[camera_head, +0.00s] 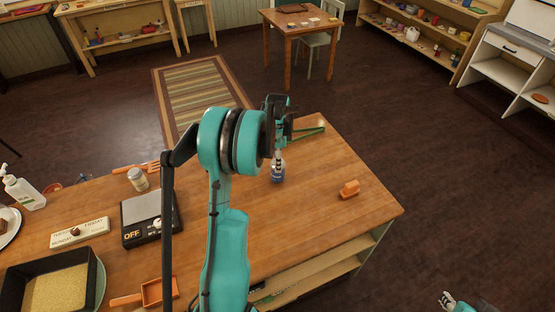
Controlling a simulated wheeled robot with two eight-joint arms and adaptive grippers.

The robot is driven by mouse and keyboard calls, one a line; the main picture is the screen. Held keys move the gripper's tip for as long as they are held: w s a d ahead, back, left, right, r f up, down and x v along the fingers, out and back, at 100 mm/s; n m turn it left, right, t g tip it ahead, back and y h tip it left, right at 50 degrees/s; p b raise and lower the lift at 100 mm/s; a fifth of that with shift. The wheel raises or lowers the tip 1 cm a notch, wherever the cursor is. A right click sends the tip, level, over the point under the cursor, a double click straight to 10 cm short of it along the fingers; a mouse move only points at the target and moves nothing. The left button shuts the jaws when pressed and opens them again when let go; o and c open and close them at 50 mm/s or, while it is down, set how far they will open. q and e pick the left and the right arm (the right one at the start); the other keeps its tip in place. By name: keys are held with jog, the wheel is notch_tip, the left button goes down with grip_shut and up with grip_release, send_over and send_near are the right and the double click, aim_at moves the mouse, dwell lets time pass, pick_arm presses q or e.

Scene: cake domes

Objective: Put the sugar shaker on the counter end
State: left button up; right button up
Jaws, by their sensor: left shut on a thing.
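My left gripper (278,155) points down over the wooden counter (330,225), toward its right end. It is shut on a small bluish-grey and white container, which looks like the sugar shaker (278,174). The shaker is upright, at or just above the counter top; I cannot tell if its base touches. The gripper partly hides its top. My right gripper (447,300) is low at the right edge of the view, away from the counter, and its fingers are too small to read.
An orange object (349,189) sits right of the shaker, and a green object (308,132) lies behind it. A jar (138,179), black scale (150,232), day-label board (80,232), dark pan (22,270) and orange scoop (158,292) are left. The counter's right corner is clear.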

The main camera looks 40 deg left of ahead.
pick_arm(q)
jog(key=shift+f+b, duration=0.5)
jog(key=shift+f, duration=0.2)
jog(key=o, duration=1)
jog(key=o, duration=0.6)
jog(key=shift+c, duration=0.2)
jog(key=c, duration=0.3)
jog(key=shift+r, duration=0.1)
jog(key=shift+r+p, duration=1.55)
jog(key=shift+r, duration=0.95)
